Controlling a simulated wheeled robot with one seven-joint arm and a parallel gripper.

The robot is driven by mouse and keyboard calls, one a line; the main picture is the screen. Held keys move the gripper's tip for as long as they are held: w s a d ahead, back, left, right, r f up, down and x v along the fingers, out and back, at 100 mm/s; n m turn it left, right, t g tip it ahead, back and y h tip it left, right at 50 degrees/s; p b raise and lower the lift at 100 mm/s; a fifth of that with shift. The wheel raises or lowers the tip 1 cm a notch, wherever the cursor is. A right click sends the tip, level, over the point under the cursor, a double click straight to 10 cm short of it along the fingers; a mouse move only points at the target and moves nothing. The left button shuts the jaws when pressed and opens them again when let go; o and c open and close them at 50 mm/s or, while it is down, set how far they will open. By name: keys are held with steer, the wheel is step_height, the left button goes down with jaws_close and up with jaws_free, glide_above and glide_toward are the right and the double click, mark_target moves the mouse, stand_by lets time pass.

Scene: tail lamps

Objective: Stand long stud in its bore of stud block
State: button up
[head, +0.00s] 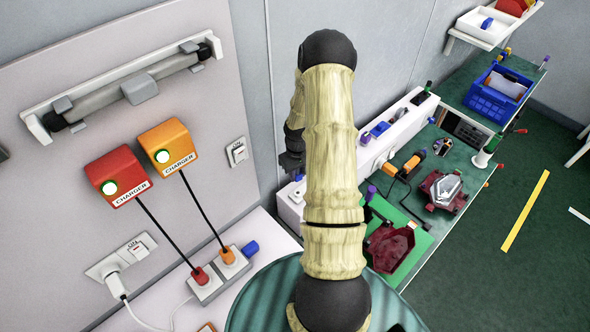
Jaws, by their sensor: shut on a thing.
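My arm rises through the middle of the head view and hides much of the bench behind it. The dark end of my gripper (291,161) shows partly at the arm's left edge, above the white ledge. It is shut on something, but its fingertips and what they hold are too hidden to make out. I cannot pick out the long stud. I cannot tell which piece on the bench is the stud block, and no bore can be made out.
A dark red lamp-like part (389,247) lies on a green mat (413,262). Another with a clear top (445,190) lies further back. A blue crate (492,103) stands on the far bench. Two chargers, red (118,176) and orange (168,146), hang on the left wall with cables below.

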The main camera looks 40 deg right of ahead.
steer(key=shift+s+d, duration=0.1)
steer(key=shift+s, duration=0.05)
step_height(320, 180, down, 2)
steer(key=shift+f+b, duration=0.1)
steer(key=shift+b, duration=0.85)
steer(key=f+b, duration=0.2)
steer(key=f, duration=0.1)
steer(key=shift+w, duration=0.2)
steer(key=shift+s+f, duration=0.15)
steer(key=shift+s, duration=0.1)
steer(key=shift+w, duration=0.15)
steer(key=shift+s+b, duration=0.2)
steer(key=shift+b, duration=0.1)
steer(key=shift+w, duration=0.15)
steer(key=shift+f, duration=0.1)
